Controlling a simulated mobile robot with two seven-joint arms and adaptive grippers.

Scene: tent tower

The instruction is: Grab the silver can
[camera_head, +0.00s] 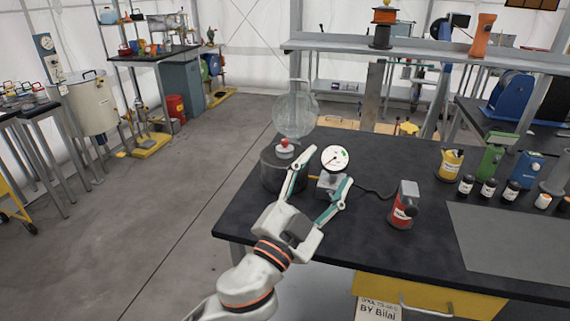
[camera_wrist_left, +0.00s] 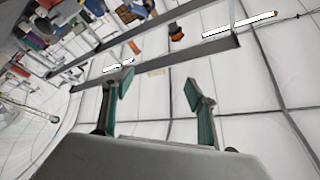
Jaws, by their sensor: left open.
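My left gripper (camera_head: 325,170) is open and empty, above the table's left part, apart from the can. In the left wrist view, its two green-padded fingers (camera_wrist_left: 160,88) are spread with nothing between them, and I cannot make out the can there. My right gripper is not in view.
A yellow container (camera_head: 450,165), green and blue canisters and several small bottles stand right of the can. A grey mat (camera_head: 510,240) lies at right.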

